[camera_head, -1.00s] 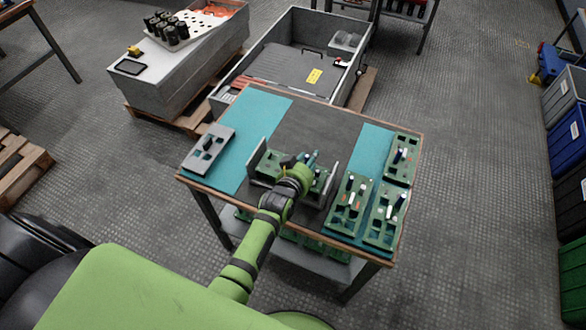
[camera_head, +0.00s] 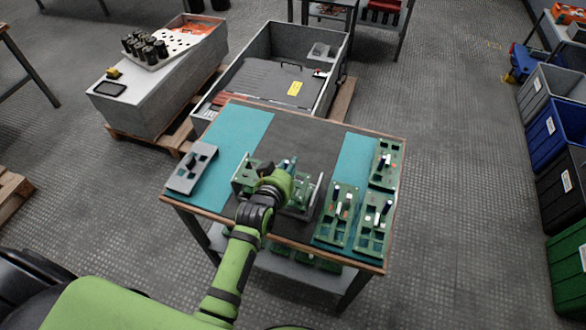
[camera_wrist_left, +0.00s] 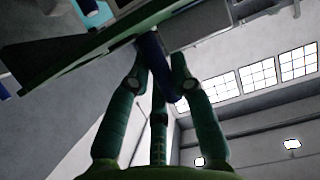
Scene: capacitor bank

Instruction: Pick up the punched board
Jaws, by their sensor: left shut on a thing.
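A green board with cut-out openings (camera_head: 298,207) is at the grey holder in the middle of the table, largely hidden by my left arm. It also shows as a dark green slab across the top of the left wrist view (camera_wrist_left: 85,48). My left gripper (camera_head: 280,172) is over this board. In the left wrist view its fingers (camera_wrist_left: 160,80) are shut around a dark blue cylinder (camera_wrist_left: 152,52) at the board. A grey board with holes (camera_head: 192,168) lies on the left teal mat, apart from the gripper. My right gripper is out of view.
Several green boards with parts (camera_head: 340,212) fill the table's right side. The grey holder's right side plate (camera_head: 317,195) stands beside the held board. The dark strip (camera_head: 300,135) behind the holder is clear. A large grey crate (camera_head: 335,85) stands behind the table.

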